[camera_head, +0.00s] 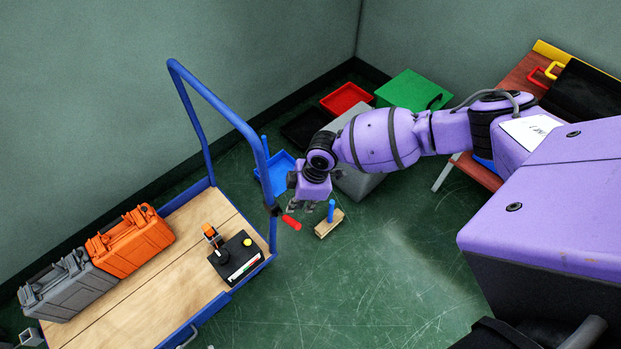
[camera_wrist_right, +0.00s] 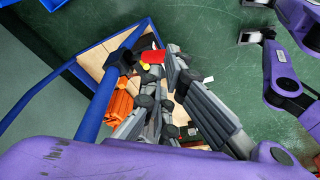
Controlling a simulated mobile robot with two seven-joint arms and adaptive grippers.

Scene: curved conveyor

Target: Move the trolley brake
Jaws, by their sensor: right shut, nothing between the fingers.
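The trolley (camera_head: 150,290) has a wooden deck and a blue tubular frame (camera_head: 215,100). The trolley brake appears to be the red-ended lever (camera_head: 291,222), held by a black clamp on the upright of the frame. In the right wrist view the red lever end (camera_wrist_right: 153,57) shows beside the fingertips. My right gripper (camera_head: 293,193) is shut and empty, just above the lever in the head view. It also shows in the wrist view (camera_wrist_right: 172,55), its grey fingers near the lever; contact cannot be told.
An orange case (camera_head: 130,240), a grey case (camera_head: 65,288) and a black control box (camera_head: 236,258) sit on the deck. A wooden block with a blue peg (camera_head: 328,224) and a blue tray (camera_head: 278,172) lie on the floor. The floor in front is clear.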

